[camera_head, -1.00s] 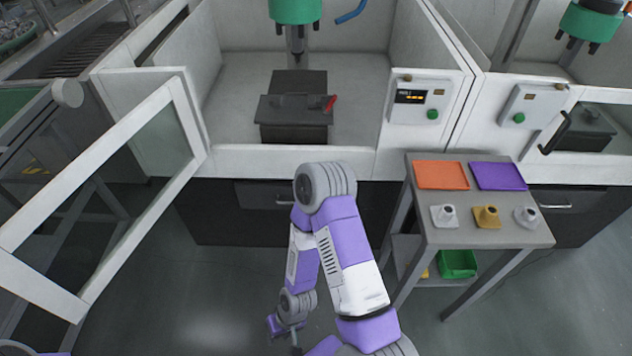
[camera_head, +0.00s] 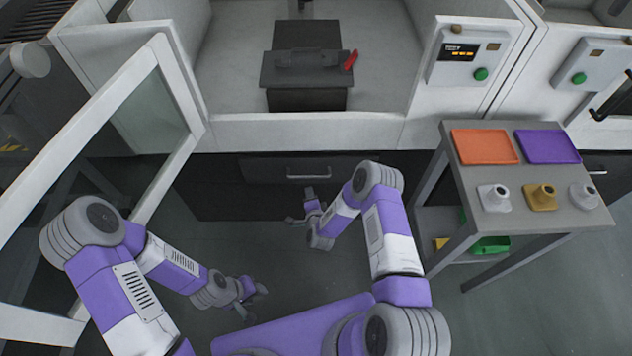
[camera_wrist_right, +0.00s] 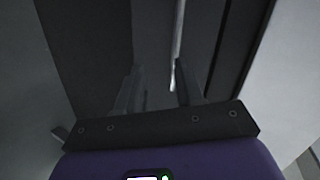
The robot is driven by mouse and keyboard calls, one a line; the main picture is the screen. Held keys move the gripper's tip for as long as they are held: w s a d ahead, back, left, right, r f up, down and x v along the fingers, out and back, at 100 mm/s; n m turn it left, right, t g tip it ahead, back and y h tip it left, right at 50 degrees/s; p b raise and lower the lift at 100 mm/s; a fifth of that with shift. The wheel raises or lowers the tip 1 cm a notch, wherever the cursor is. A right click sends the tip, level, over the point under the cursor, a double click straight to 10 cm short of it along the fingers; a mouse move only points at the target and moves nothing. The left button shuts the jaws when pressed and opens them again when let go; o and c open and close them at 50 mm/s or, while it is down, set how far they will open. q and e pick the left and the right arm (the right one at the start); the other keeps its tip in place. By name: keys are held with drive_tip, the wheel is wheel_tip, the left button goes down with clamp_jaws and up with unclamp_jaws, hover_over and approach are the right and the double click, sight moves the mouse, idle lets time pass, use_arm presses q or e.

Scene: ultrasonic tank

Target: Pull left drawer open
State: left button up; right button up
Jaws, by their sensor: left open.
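The left drawer (camera_head: 262,170) is a dark front under the machine bench, with a pale bar handle (camera_head: 308,176); it looks flush with the dark cabinet. My right gripper (camera_head: 298,218) is below and in front of this handle, apart from it in the head view. In the right wrist view my right gripper (camera_wrist_right: 160,85) has its two fingers spread with nothing held. A pale bar, apparently the handle (camera_wrist_right: 178,40), runs upright ahead of the fingers against a dark surface. My left gripper (camera_head: 257,300) is open and empty over the floor, further from the drawer.
A grey side table (camera_head: 540,222) stands to the right, with an orange tray (camera_head: 485,147), a purple tray (camera_head: 547,147) and three small fittings. An open glazed door (camera_head: 95,135) stands out at left. Floor in front of the drawer is clear except for my arms.

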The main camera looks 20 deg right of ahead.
sight(315, 176)
drive_tip(key=w+d+m+b, duration=0.1)
drive_tip(key=w, duration=0.2)
drive_tip(key=w+d+f+m+t+h+b, duration=0.1)
drive_tip(key=w+d, duration=0.1)
drive_tip(key=w, duration=0.1)
drive_tip(key=w+d+m+t+h+b, duration=0.1)
drive_tip(key=w, duration=0.2)
drive_tip(key=shift+w+d+f+m+b, duration=0.2)
drive_tip(key=shift+f+m+b, duration=0.1)
drive_tip(key=shift+f+b, duration=0.1)
drive_tip(key=shift+r, duration=0.1)
clamp_jaws()
